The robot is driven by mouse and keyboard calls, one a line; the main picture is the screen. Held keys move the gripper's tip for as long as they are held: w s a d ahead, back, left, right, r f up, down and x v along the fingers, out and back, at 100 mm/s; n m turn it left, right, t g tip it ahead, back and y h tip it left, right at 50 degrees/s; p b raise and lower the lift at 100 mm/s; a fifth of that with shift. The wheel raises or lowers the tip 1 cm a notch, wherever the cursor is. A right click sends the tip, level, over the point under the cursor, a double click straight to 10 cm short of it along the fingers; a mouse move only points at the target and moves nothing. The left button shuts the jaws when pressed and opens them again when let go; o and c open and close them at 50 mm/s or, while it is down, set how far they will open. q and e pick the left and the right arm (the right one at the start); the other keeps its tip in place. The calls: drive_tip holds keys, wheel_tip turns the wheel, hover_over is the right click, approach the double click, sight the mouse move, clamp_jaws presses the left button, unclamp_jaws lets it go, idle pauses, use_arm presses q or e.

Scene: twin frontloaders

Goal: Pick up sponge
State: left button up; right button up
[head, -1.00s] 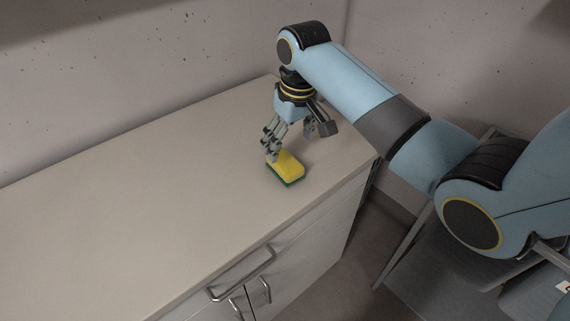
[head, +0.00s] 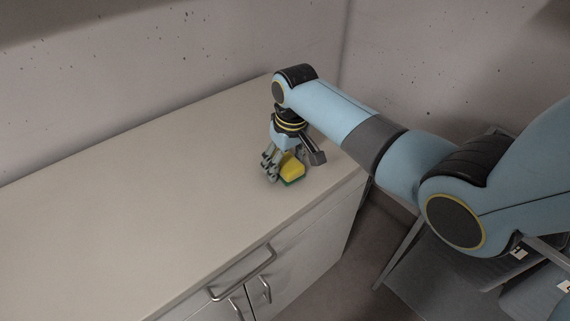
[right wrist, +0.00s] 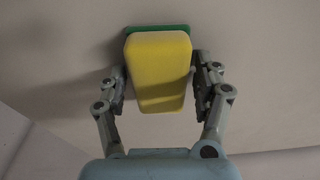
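The yellow sponge (head: 294,170) with a green underside lies on the countertop near its right end. My right gripper (head: 283,167) is lowered over it, with fingers on either side. In the right wrist view the sponge (right wrist: 160,65) sits between the two fingers of the gripper (right wrist: 161,80). The fingers are spread, with a small gap showing at the right finger; the left finger is very close to the sponge, and I cannot tell if it touches. In the head view the fingers hide part of the sponge. My left gripper is not in view.
The long beige countertop (head: 130,210) is otherwise clear. A concrete wall (head: 150,70) runs behind it. Metal handles (head: 243,274) stick out from the cabinet front. Grey chairs (head: 440,265) stand on the floor at the right.

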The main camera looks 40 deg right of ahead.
sight(284, 158)
drive_tip(key=c, duration=0.6)
drive_tip(key=shift+o, duration=0.2)
drive_tip(key=shift+r, duration=0.3)
wheel_tip(284, 158, up, 4)
drive_tip(key=shift+s+f, duration=0.1)
drive_tip(key=shift+s, duration=0.05)
drive_tip(key=s+r+p, duration=0.1)
drive_tip(key=s+r, duration=0.5)
drive_tip(key=s, duration=0.5)
drive_tip(key=shift+s+a+r, duration=0.2)
drive_tip(key=shift+r, duration=0.1)
